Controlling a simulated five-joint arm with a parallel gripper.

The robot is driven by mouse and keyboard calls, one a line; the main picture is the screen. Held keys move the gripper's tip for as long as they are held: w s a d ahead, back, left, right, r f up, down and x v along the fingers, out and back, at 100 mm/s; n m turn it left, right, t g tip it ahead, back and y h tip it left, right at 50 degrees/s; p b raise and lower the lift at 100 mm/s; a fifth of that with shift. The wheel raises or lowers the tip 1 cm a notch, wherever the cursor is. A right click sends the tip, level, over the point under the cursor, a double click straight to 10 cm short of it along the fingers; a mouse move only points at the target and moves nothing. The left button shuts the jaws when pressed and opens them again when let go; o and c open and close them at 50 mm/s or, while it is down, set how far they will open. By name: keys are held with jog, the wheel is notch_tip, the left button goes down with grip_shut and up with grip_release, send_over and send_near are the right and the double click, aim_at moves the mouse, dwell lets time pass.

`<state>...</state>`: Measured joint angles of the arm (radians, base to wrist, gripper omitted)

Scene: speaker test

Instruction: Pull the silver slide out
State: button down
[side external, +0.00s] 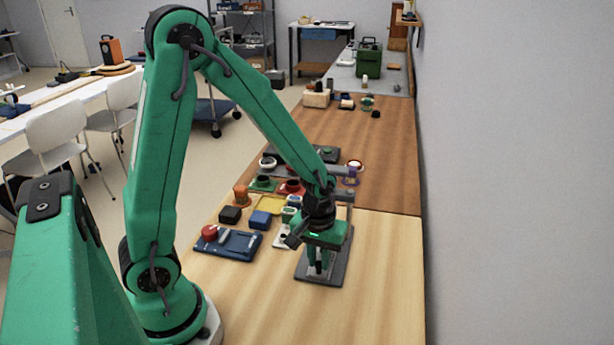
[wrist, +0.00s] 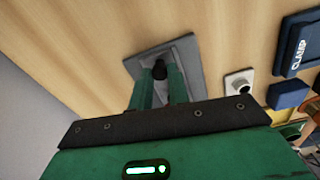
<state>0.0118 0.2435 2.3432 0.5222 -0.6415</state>
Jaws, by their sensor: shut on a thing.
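My gripper (side external: 319,268) points down over the near end of a dark grey plate (side external: 336,270) on the wooden bench. In the wrist view my gripper (wrist: 160,78) has its green fingers closed around a small dark knob (wrist: 159,69) above the grey plate (wrist: 186,52). In the side view a little silvery metal shows low between the fingers. Grey bars (side external: 343,196) stand at the plate's far end, partly behind my wrist. My gripper and arm hide much of the plate, so I cannot clearly make out the silver slide's outline.
A blue board marked CLAMP (wrist: 298,45), with a red knob (side external: 209,232) on it, lies to the left in the side view. A blue block (side external: 260,220) and a white fitting (wrist: 239,82) stand close by. Bare bench lies in front; a wall is at right.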

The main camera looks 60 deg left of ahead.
jog(key=shift+s+d, duration=0.1)
jog(key=shift+s, duration=0.25)
jog(key=c, duration=1.3)
grip_release()
jog(key=shift+w, duration=0.1)
jog(key=shift+r, duration=0.1)
jog(key=shift+r, duration=3.75)
jog(key=shift+r, duration=0.1)
